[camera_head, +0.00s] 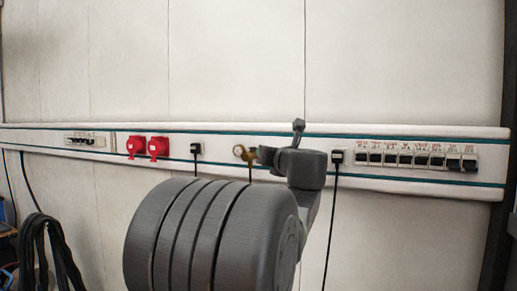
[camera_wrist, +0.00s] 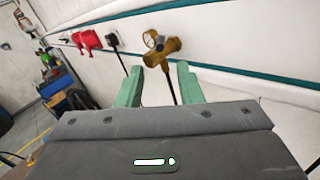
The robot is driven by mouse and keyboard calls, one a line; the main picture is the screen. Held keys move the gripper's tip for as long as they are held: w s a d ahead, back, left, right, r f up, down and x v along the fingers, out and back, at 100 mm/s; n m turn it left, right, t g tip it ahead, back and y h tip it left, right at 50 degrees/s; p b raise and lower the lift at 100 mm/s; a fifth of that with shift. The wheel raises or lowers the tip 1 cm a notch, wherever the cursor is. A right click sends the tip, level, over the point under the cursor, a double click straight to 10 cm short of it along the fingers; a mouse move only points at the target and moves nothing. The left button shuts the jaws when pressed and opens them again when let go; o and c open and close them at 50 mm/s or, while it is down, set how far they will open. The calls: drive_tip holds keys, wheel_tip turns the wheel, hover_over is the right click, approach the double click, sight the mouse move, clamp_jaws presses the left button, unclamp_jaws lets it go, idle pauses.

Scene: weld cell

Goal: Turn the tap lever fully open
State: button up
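The brass tap (camera_wrist: 166,47) with a small round gauge (camera_wrist: 152,39) sits on the white wall rail. In the head view only a small part of the tap (camera_head: 241,151) shows left of my arm, which covers the rest. My gripper (camera_wrist: 160,77) has two green fingers, spread apart with nothing between them. Their tips are just below the tap body in the wrist view; I cannot tell the exact gap. The fingers are hidden in the head view.
Red sockets (camera_head: 146,147) and a black plug (camera_head: 196,148) are left of the tap on the rail (camera_head: 50,148). Another plug (camera_head: 336,157) and a row of switches (camera_head: 415,156) are to the right. Black cables (camera_head: 45,245) hang at lower left.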

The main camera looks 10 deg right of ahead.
sight(254, 149)
drive_tip(key=w, duration=0.3)
drive_tip(key=w+a+p, duration=0.1)
drive_tip(key=w, duration=0.1)
drive_tip(key=w+p, duration=0.1)
drive_tip(key=w, duration=0.2)
drive_tip(key=shift+w+a, duration=0.3)
drive_tip(key=shift+w, duration=0.05)
clamp_jaws()
